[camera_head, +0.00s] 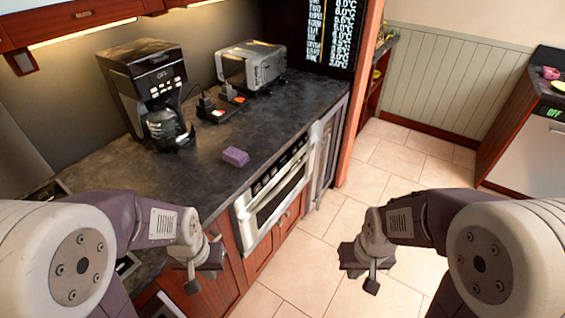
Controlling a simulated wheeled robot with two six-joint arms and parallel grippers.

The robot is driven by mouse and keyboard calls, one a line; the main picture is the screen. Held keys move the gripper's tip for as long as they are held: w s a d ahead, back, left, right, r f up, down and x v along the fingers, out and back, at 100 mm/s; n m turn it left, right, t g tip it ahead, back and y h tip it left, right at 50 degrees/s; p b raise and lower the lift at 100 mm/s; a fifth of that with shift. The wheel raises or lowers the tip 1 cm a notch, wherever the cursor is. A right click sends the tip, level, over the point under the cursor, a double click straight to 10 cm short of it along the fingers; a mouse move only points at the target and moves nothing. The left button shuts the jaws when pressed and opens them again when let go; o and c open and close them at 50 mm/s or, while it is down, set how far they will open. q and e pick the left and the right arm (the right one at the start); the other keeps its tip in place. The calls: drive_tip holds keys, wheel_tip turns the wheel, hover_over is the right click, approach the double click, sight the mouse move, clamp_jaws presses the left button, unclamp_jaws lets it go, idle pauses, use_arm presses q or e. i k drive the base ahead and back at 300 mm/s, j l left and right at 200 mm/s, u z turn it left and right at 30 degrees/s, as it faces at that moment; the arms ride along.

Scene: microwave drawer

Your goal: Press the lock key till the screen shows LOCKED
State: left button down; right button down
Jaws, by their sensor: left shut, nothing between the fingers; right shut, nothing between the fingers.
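The microwave drawer (273,197) is built into the front of the counter, below the worktop. It has a steel frame, a dark window and a dark control strip (281,167) along its top edge. The single keys, the lock key among them, and any screen text are too small to read. My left gripper (203,278) is shut and empty, in front of the cabinets, left of the microwave drawer and lower in the picture. My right gripper (363,276) is shut and empty over the floor, to the right of the drawer. Neither gripper touches the drawer.
On the dark worktop (290,112) stand a coffee maker (147,90), a toaster (252,66), switched power sockets (221,107) and a purple sponge (235,157). Another appliance with a green "OFF" display (553,113) is at the right. The tiled floor (320,240) before the drawer is clear.

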sight(274, 171)
drive_tip(key=i+l+u, duration=0.2)
drive_tip(key=l+u, duration=0.15)
drive_tip(key=l, duration=0.8)
drive_tip(key=l+u, duration=0.4)
drive_tip(key=l, duration=0.7)
drive_tip(key=i, duration=0.05)
